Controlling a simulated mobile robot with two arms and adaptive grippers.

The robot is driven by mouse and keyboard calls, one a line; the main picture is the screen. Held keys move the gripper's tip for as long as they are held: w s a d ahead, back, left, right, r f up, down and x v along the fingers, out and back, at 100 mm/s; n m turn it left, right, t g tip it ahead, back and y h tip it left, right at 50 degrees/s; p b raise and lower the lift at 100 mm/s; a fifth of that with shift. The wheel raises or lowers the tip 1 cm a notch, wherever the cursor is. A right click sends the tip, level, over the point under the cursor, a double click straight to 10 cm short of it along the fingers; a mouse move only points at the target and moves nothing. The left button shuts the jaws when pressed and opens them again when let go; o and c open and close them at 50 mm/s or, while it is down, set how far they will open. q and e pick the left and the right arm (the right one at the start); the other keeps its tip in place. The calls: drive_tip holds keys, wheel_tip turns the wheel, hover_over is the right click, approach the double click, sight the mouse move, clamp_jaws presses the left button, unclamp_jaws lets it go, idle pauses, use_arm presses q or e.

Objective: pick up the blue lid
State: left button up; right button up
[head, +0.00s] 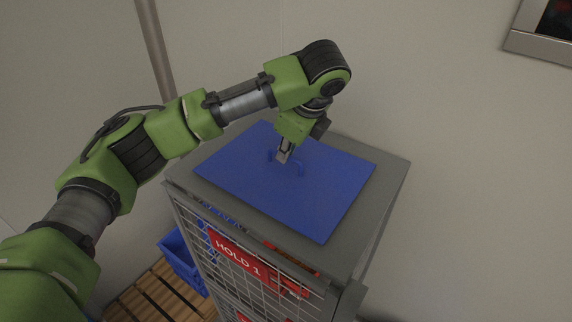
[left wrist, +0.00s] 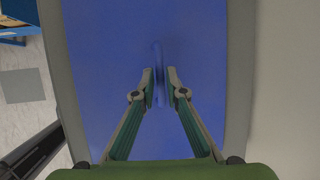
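The blue lid (head: 325,205) is a flat blue panel lying on top of a grey cage cabinet. It has a thin raised blue handle (head: 301,168) near its middle. My left gripper (head: 283,157) points down at the handle. In the left wrist view the two fingers of my left gripper (left wrist: 161,76) stand close on either side of the handle (left wrist: 157,52), which runs between them. I cannot tell whether both fingers press on it. The lid (left wrist: 95,60) fills the middle of that view. My right gripper is not in view.
The grey cabinet (head: 385,200) has wire mesh sides and a red "HOLD 1" sign (head: 238,256). A blue crate (head: 180,262) sits low at its left by a slatted wooden pallet (head: 150,300). A pale wall stands close behind.

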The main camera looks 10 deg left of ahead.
use_arm(q)
drive_tip(key=shift+p+x, duration=0.4)
drive_tip(key=shift+x, duration=1.1)
drive_tip(key=shift+r, duration=0.15)
clamp_jaws()
